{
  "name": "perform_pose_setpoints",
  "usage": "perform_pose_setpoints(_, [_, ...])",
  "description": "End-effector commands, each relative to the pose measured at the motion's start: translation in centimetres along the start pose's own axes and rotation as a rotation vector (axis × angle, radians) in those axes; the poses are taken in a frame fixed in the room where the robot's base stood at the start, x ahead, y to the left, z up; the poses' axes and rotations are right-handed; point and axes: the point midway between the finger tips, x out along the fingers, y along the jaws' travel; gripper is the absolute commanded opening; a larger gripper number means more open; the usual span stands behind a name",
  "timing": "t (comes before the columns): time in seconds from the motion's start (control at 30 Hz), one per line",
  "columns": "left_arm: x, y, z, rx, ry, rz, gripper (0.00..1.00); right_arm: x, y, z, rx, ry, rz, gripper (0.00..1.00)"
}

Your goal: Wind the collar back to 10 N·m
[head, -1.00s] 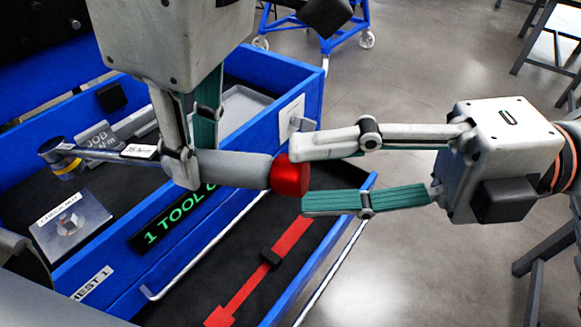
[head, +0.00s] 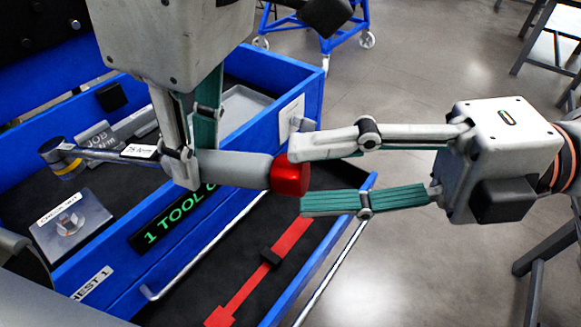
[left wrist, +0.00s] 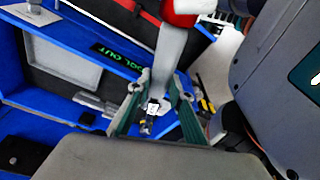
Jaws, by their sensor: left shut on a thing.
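A torque wrench with a grey handle (head: 236,169) lies roughly level across the head view, its dark ratchet head (head: 52,148) at the left. A small white label (head: 139,151) on its shaft seems to read 25 N·m, though blurred. The red collar (head: 290,176) is at the handle's right end; it also shows in the left wrist view (left wrist: 182,12). My left gripper (head: 193,165) is shut on the wrench near the handle's shaft end. My right gripper (head: 298,178) comes from the right, its fingers apart above and below the collar's end; it looks open, contact unclear.

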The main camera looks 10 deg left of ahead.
Motion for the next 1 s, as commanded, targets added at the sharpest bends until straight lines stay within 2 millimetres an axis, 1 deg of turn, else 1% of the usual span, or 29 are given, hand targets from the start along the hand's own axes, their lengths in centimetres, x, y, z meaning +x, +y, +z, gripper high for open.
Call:
perform_pose_setpoints(0.23, [-0.1,0.0,0.0,-0.001,0.000,0.000,0.00,0.0,0.0,0.0,0.000,0.000,0.000,0.45])
perform_pose_setpoints(0.27, [-0.1,0.0,0.0,-0.001,0.000,0.000,0.00,0.0,0.0,0.0,0.000,0.000,0.000,0.51])
perform_pose_setpoints(0.57, [0.0,0.0,0.0,-0.001,0.000,0.000,0.00,-0.1,0.0,0.0,0.000,-0.001,0.000,0.51])
perform_pose_setpoints(1.0, [0.0,0.0,0.0,-0.001,0.000,0.000,0.00,-2.8,0.0,-0.6,0.001,-0.002,0.000,0.51])
